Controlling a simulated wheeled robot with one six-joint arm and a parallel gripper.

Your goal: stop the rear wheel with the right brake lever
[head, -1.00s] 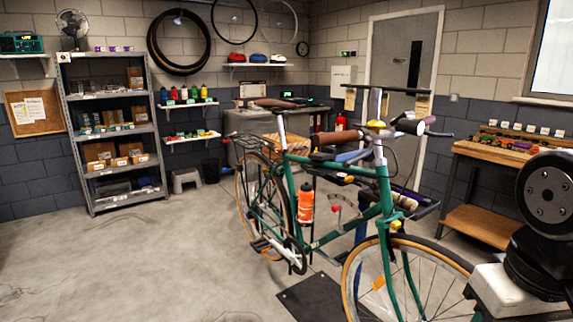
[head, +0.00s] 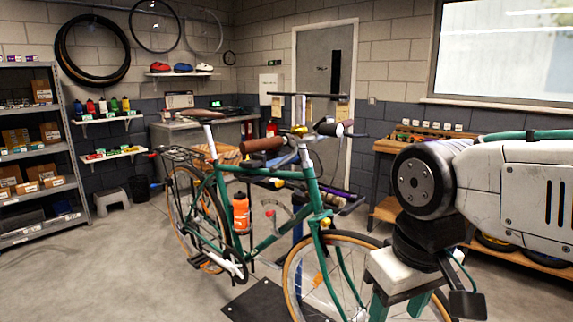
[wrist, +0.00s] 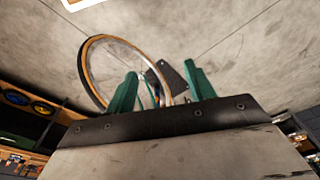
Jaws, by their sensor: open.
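The green bike stands with its rear wheel (head: 188,235) at the left and its front wheel (head: 290,265) nearer me. I cannot tell whether the rear wheel is turning. The handlebar has a brown grip (head: 262,145) on its left end and a dark grip (head: 326,128) on its right end. The brake levers are too small to make out surely. My gripper (head: 402,308) is low in front of the front wheel, its green fingers pointing down. In the wrist view my gripper (wrist: 161,85) is open and empty, with a wheel beyond the fingers.
A black stand plate (head: 262,303) lies under the bike. An orange bottle (head: 240,213) is on the frame. A wooden bench (head: 385,148) stands behind my arm at the right. Shelves (head: 35,150) line the left. Floor at the front left is clear.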

